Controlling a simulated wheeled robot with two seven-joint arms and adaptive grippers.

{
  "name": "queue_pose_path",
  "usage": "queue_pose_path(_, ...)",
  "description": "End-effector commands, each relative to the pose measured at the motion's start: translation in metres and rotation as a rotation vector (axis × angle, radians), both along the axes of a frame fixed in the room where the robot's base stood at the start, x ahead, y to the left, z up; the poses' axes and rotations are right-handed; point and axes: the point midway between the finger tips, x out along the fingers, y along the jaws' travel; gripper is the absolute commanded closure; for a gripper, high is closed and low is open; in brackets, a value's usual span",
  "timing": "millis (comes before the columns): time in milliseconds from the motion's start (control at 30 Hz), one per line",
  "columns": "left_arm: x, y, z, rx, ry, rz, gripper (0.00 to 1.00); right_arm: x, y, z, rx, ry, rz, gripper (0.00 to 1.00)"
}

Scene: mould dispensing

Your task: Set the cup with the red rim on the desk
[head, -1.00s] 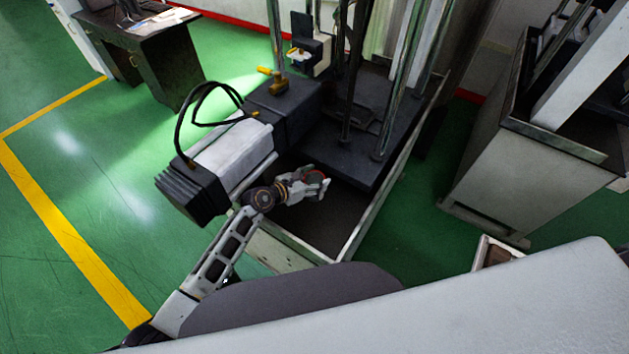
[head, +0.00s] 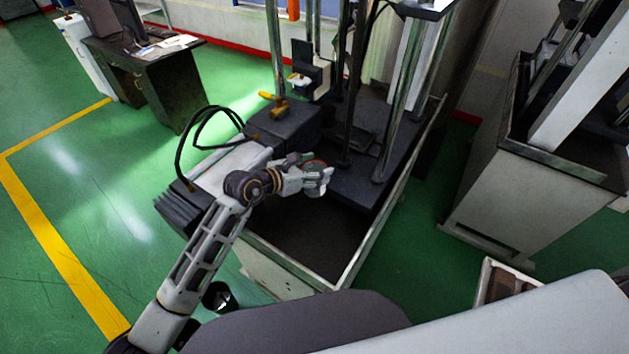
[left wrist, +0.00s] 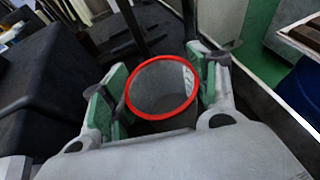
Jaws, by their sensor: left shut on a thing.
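The cup with the red rim (left wrist: 163,121) is between the two green-padded fingers of my left gripper (left wrist: 160,92) in the left wrist view. I look down into its grey, empty-looking inside. In the head view the left gripper (head: 314,176) is shut on the cup, whose red rim (head: 315,163) shows a little between the fingers. It holds the cup above the grey machine bed. The desk (head: 150,68) is dark and stands at the upper left, well away from the gripper. My right gripper is not in view.
The machine (head: 290,130), with tall metal posts and a black cable, stands around and behind my left arm. A monitor (head: 100,15) and papers lie on the desk. Open green floor (head: 75,165) lies to the left. Another grey machine (head: 530,190) stands at the right.

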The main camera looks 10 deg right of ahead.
Motion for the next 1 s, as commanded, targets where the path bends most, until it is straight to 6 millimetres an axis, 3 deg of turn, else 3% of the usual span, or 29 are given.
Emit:
queue_pose_path(300,0.0,0.0,0.021,0.0,-0.001,0.0,0.84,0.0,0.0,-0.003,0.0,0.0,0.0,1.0)
queue_pose_path(1000,0.0,0.0,0.022,0.0,0.0,0.0,0.84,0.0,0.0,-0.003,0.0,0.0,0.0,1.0)
